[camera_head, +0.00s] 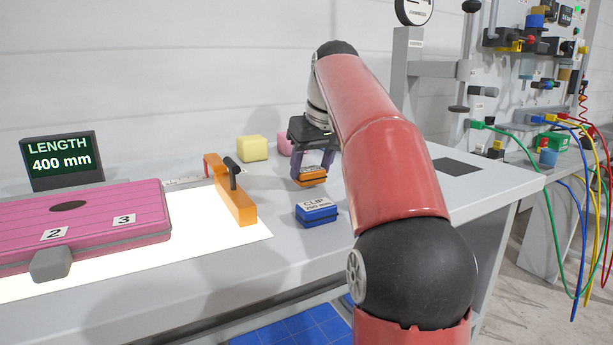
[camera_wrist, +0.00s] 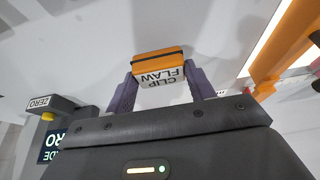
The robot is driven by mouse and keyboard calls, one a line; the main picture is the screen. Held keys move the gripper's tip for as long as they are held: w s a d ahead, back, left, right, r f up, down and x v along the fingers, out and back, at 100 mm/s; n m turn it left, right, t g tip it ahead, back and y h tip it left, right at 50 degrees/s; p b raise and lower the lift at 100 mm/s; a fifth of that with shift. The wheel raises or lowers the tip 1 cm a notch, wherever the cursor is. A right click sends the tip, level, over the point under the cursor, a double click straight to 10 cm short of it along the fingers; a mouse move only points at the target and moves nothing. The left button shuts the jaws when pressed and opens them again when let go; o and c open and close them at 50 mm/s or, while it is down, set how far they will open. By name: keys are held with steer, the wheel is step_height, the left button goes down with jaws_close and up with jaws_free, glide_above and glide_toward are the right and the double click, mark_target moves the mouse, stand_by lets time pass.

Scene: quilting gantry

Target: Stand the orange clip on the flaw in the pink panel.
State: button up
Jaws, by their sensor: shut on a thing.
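The orange clip (camera_head: 309,178) is between the purple fingers of my gripper (camera_head: 314,168), above the white table. In the wrist view the clip (camera_wrist: 158,65) shows its white label, reading "CLIP FLAW", between the fingertips of my gripper (camera_wrist: 160,82).
An orange bar (camera_head: 236,202) with a black handle stands between panel and gripper. A blue clip (camera_head: 317,212) sits on the table (camera_head: 395,192) below the gripper. Yellow (camera_head: 252,148) and pink (camera_head: 285,143) blocks stand behind. A "LENGTH 400 mm" display (camera_head: 61,161) stands behind the panel.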

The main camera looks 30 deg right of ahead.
steer(key=shift+w+f, duration=0.15)
steer(key=shift+f, duration=0.4)
steer(key=shift+r, duration=0.1)
steer(key=shift+d, duration=0.1)
steer(key=shift+f, duration=0.2)
steer(key=o, duration=0.9)
steer(key=shift+o, duration=0.2)
steer(key=shift+f+b, duration=0.1)
steer(key=shift+b, duration=0.4)
